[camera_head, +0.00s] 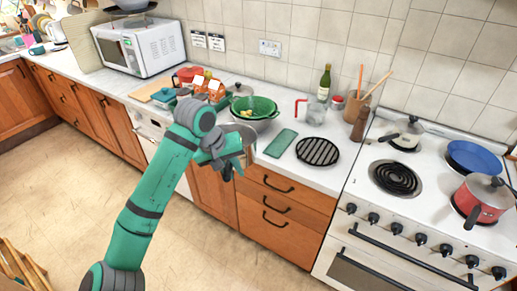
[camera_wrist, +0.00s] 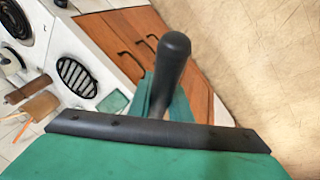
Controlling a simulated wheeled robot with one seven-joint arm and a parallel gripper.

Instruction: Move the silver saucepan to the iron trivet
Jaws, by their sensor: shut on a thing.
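The silver saucepan (camera_head: 249,153) shows only as a sliver of metal beside my gripper (camera_head: 228,160), mostly hidden behind it. In the wrist view its black handle (camera_wrist: 173,60) rises between the jaws, and my gripper is shut on it. The pan is held at the counter's front edge, over the drawers. The iron trivet (camera_head: 318,151), a round black grate, lies on the counter to the right, bare. It also shows at the left of the wrist view (camera_wrist: 77,77).
A green cloth-like pad (camera_head: 281,143) lies left of the trivet. A green colander (camera_head: 254,107), glass jug (camera_head: 316,112), bottle (camera_head: 324,83) and pepper mill (camera_head: 361,124) stand behind. The white stove (camera_head: 350,190) to the right carries a lidded pan (camera_head: 404,138) and a red pot (camera_head: 480,200).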

